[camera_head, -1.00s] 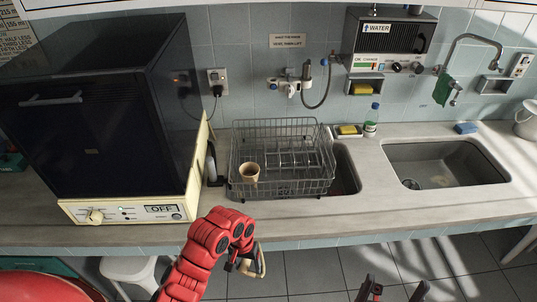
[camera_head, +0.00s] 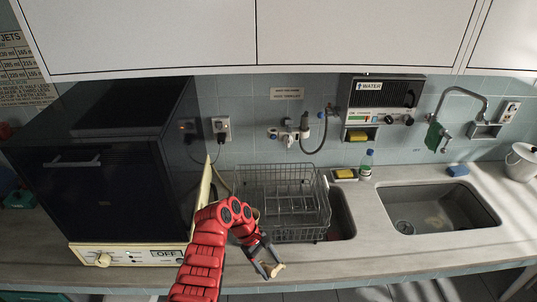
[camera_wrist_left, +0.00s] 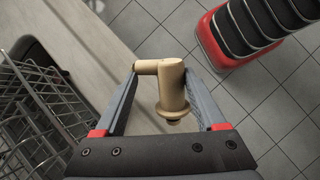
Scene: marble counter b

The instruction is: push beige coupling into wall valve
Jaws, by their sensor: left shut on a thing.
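My left gripper (camera_head: 268,268) is shut on the beige coupling (camera_wrist_left: 171,88), a tan piece with a flared end and a short side branch, held between both fingers in the left wrist view. In the head view the coupling (camera_head: 278,270) shows small at the fingertips, over the counter's front edge. The wall valve (camera_head: 288,133) is a pale fitting on the tiled wall behind the dish rack, beneath a small sign. A grey hose runs from beside it to the water unit. The coupling is well apart from the valve. My right gripper is out of view.
A wire dish rack (camera_head: 285,205) stands between gripper and wall. A large dark oven (camera_head: 110,165) is on the left. The water unit (camera_head: 385,100), a bottle (camera_head: 366,164) and the sink (camera_head: 435,207) lie right. White cupboards (camera_head: 365,35) overhang the top.

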